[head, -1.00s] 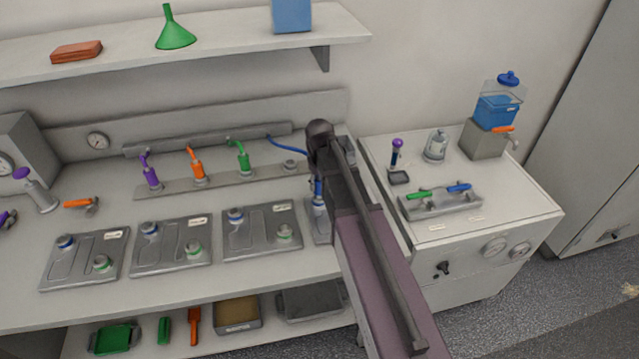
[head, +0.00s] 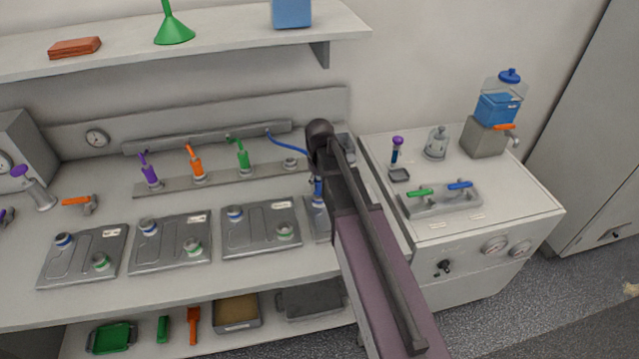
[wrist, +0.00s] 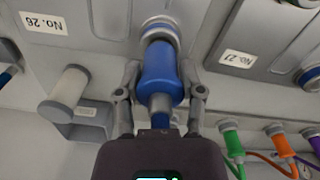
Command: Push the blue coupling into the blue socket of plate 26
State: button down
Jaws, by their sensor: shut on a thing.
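The blue coupling (wrist: 160,72) is between the fingers of my gripper (wrist: 163,90), which is shut on it. Its far end is lined up with and close against a round light-grey socket (wrist: 160,28) in the wrist view; I cannot tell whether it is fully seated. The plate (wrist: 105,22) around the socket bears the label No. 26 (wrist: 43,22). In the head view my arm covers my gripper and most of plate 26 (head: 318,226); a bit of the blue coupling (head: 317,186) shows beside the arm.
Purple (head: 149,175), orange (head: 196,165) and green (head: 242,158) couplings stand on a rail behind the plates. A neighbouring plate (head: 262,243) lies close on the left. A side cabinet (head: 520,185) with a valve block stands right. A shelf (head: 220,45) hangs above.

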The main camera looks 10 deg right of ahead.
jog(key=shift+f+b, duration=0.55)
jog(key=shift+f, duration=0.1)
dwell(0.7)
jog(key=shift+c, duration=0.7)
grip_release()
jog(key=shift+o, duration=0.2)
jog(key=shift+o, duration=0.5)
jog(key=shift+r, duration=0.2)
